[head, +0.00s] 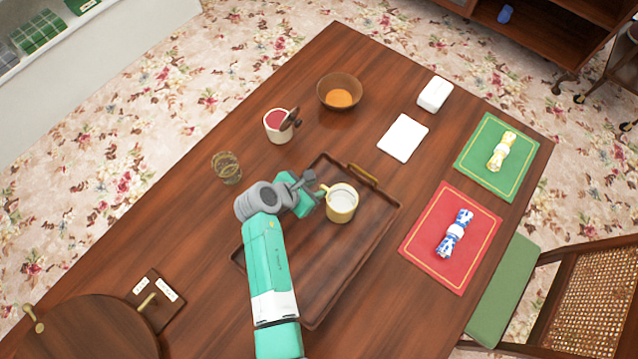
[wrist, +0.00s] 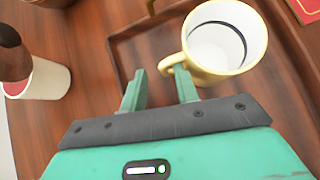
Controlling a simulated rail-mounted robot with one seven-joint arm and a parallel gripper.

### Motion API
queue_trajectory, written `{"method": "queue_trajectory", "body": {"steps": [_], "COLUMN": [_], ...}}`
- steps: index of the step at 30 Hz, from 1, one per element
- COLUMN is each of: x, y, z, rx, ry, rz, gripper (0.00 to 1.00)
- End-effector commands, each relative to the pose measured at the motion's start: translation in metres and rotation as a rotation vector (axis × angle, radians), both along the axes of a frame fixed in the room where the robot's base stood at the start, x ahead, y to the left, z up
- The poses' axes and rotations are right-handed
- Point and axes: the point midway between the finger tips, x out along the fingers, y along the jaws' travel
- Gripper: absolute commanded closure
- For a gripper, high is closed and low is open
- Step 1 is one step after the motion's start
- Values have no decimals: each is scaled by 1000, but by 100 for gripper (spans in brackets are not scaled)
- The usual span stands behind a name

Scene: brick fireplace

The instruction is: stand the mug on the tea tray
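The pale yellow mug (head: 341,205) is upright within the outline of the dark wooden tea tray (head: 318,318), near its brass-handled far end. It appears to rest on the tray floor. In the wrist view the mug (wrist: 222,45) shows its white inside, and its handle points left. My gripper (head: 316,192) is beside the mug on its handle side. In the wrist view my gripper's fingers (wrist: 160,85) are apart, with the mug's handle near the right fingertip and nothing clamped between them. My arm covers part of the tray's left side.
A red-topped white pot (head: 276,127) with a dark piece on it, a glass (head: 227,167), and a brown bowl (head: 325,95) stand beyond the tray. A red mat (head: 427,258) and green mat (head: 475,145) lie right. A round wooden board (head: 100,330) is lower left.

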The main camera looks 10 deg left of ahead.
Motion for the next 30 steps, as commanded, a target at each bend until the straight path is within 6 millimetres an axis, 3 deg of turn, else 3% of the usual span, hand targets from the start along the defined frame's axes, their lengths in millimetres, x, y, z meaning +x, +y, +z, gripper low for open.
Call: {"method": "queue_trajectory", "body": {"steps": [1,3,9,15,26,29,30], "x": [-8,-18,-43,-53,-48,-18,-1], "y": [7,15,34,41,42,43,41], "z": [16,28,56,66,73,123,159], "rx": [0,1,1,-1,28,251,407], "ry": [-2,-1,-1,0,-23,-197,-312], "rz": [4,4,3,1,-15,-128,-202], "gripper": [70,70,70,70,70,70,70]}}
